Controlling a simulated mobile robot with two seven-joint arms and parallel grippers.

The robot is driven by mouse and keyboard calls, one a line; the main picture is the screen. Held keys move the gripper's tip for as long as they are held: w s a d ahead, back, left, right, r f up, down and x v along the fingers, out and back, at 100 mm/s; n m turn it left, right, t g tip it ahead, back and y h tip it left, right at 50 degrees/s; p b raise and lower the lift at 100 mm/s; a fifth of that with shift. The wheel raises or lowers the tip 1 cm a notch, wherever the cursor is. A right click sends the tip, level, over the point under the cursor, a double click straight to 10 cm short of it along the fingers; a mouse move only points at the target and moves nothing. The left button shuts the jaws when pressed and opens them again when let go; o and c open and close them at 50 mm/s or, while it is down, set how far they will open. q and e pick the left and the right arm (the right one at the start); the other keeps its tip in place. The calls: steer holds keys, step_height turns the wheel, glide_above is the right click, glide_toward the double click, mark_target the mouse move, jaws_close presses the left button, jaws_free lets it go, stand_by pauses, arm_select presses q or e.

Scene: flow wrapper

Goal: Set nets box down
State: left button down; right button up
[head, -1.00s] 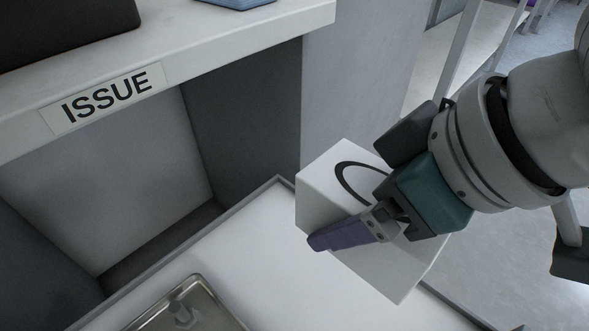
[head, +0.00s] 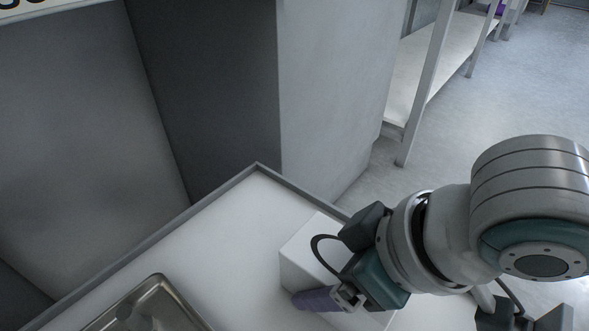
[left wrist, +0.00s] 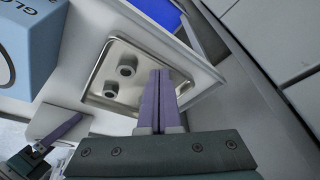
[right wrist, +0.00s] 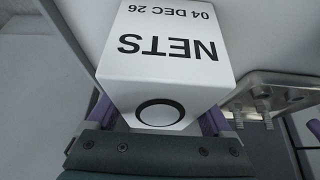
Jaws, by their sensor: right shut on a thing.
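The nets box (head: 302,262) is a white box with a black ring on one face. In the right wrist view its printed face reads NETS (right wrist: 165,75). My right gripper (head: 335,272) is shut on it, with purple fingers on both sides. The box is low over the white tabletop (head: 215,240) near its right edge; I cannot tell whether its underside touches. My left gripper (left wrist: 160,80) shows only in the left wrist view, with its fingers together and nothing between them, over a metal tray.
The metal tray (head: 152,310) with upright pegs lies left of the nets box. A blue box (left wrist: 22,45) shows in the left wrist view. A raised rim (head: 258,168) edges the tabletop, with a grey cabinet (head: 330,90) behind. The white surface between tray and nets box is clear.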

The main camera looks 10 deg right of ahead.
arm_select(q)
steer(key=shift+a, duration=0.1)
arm_select(e)
steer(key=o, duration=1.2)
steer(key=p+v, duration=0.7)
steer(key=v, duration=0.5)
steer(key=shift+w, duration=0.15)
steer(key=shift+a+r, duration=0.2)
steer(key=shift+a, duration=0.1)
steer(key=shift+s+a+r+m+t, duration=0.15)
steer(key=shift+s+a+r+m, duration=0.1)
steer(key=shift+a+r, duration=0.3)
steer(key=shift+s+a+r+m+t, duration=0.15)
steer(key=shift+s+a+r, duration=0.15)
steer(key=shift+a, duration=0.3)
steer(key=shift+s+d+r+m, duration=0.15)
steer(key=shift+s+d+m, duration=0.25)
steer(key=shift+m, duration=0.2)
arm_select(q)
step_height(320, 180, up, 7)
arm_select(e)
steer(key=s+d+f+m+g+h, duration=0.1)
steer(key=s+d+m+h, duration=0.2)
steer(key=s+d, duration=0.3)
steer(key=shift+s+d+f+g, duration=0.3)
steer(key=shift+s+d+g, duration=0.1)
steer(key=shift+d, duration=0.55)
